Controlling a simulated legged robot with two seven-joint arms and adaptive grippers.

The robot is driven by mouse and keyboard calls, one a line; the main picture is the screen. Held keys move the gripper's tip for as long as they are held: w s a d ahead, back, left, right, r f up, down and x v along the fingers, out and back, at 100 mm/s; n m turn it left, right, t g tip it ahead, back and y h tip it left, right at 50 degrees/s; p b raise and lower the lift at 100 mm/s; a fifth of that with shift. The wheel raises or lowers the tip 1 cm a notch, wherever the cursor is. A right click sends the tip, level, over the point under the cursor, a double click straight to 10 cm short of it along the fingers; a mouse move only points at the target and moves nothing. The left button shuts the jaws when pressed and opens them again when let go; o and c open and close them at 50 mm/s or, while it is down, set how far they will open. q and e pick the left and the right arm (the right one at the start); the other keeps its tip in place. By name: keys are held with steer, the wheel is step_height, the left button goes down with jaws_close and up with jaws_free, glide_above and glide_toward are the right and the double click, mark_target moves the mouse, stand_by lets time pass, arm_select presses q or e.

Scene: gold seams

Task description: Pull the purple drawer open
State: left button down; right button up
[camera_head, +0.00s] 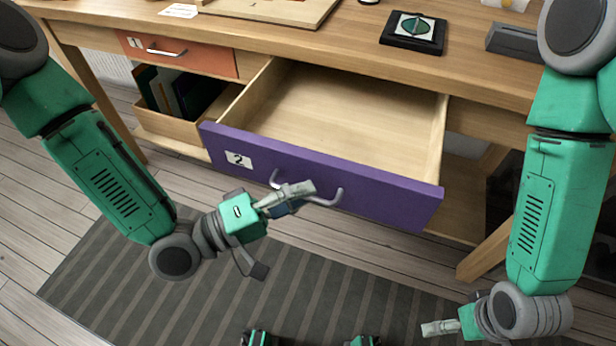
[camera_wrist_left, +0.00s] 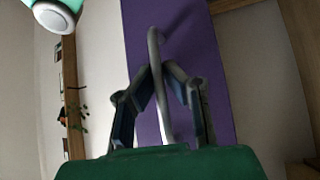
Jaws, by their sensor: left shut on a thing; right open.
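The purple drawer (camera_head: 385,198), with a white label marked 2, stands well out from the wooden desk. Its inside (camera_head: 335,105) is bare, pale wood and looks empty. A curved grey handle (camera_head: 338,197) is on its front. My left gripper (camera_head: 300,196) is shut on this handle. In the left wrist view the handle (camera_wrist_left: 153,50) runs between the two fingers of my left gripper (camera_wrist_left: 155,72), with the purple front (camera_wrist_left: 190,60) behind it. My right gripper (camera_head: 432,328) is low at the right, away from the drawer, and empty; its fingers show only partly.
An orange drawer (camera_head: 195,58) marked 1 is shut at the left. Below it an open wooden compartment (camera_head: 175,128) holds dark folders. The desk top (camera_head: 350,40) carries a black tray (camera_head: 413,32) and a grey block (camera_head: 508,42). A striped rug (camera_head: 150,290) covers the floor in front.

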arm_select(q)
steer(key=shift+s+a+f, duration=0.25)
steer(key=shift+s+f, duration=0.05)
steer(key=shift+s, duration=0.35)
steer(key=c, duration=1.6)
jaws_free()
steer(key=shift+c, duration=0.2)
steer(key=shift+w+r, duration=0.1)
steer(key=v, duration=1.2)
steer(key=shift+f, duration=0.2)
